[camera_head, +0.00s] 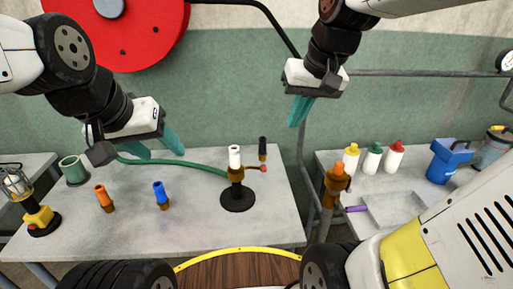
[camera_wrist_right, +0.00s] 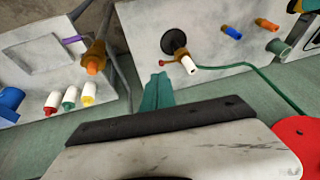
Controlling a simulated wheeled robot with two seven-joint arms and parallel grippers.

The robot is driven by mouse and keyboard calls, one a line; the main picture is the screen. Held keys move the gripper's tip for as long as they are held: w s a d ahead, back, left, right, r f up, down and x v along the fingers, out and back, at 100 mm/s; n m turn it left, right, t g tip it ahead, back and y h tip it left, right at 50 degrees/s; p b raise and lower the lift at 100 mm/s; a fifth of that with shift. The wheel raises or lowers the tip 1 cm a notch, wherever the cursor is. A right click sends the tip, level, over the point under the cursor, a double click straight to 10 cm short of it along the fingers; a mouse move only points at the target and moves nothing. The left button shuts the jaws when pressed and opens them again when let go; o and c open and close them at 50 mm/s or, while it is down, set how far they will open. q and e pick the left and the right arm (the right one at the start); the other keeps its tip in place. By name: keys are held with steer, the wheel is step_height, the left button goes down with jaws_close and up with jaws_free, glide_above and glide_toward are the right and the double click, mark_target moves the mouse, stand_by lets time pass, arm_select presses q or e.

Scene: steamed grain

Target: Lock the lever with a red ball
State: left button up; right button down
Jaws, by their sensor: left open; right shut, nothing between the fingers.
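The lever's red ball (camera_head: 264,169) sits at the right end of a thin arm on a brown fitting with a white top (camera_head: 235,157), which stands upright on a round black base (camera_head: 238,197) on the left table. The red ball also shows in the right wrist view (camera_wrist_right: 162,63). My left gripper (camera_head: 155,152) is open and empty above the table, left of the fitting. My right gripper (camera_head: 300,111) is shut and empty, high above and right of the lever. Its teal fingers (camera_wrist_right: 157,90) show in the right wrist view, apart from the fitting.
A green hose (camera_head: 175,163) runs to the fitting. A black-topped piece (camera_head: 262,147) stands behind the ball. Orange (camera_head: 101,196) and blue (camera_head: 161,193) nozzles stand left. An orange-topped post (camera_head: 335,185) stands between the tables. Bottles (camera_head: 373,159) and a blue container (camera_head: 447,162) are right.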

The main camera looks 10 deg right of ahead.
mark_target(257, 167)
steer(key=w+f+g, duration=0.3)
steer(key=w+f, duration=0.2)
steer(key=w, duration=0.5)
steer(key=w+a+f+g, duration=0.1)
steer(key=w+f+g, duration=0.2)
steer(key=w, duration=0.7)
step_height(257, 167, down, 2)
steer(key=shift+w+a+f+g+y, duration=0.1)
steer(key=shift+w+a+g+y, duration=0.2)
steer(key=shift+y, duration=0.1)
steer(key=shift+s, duration=0.1)
steer(key=x, duration=1.4)
steer(key=shift+d, duration=0.1)
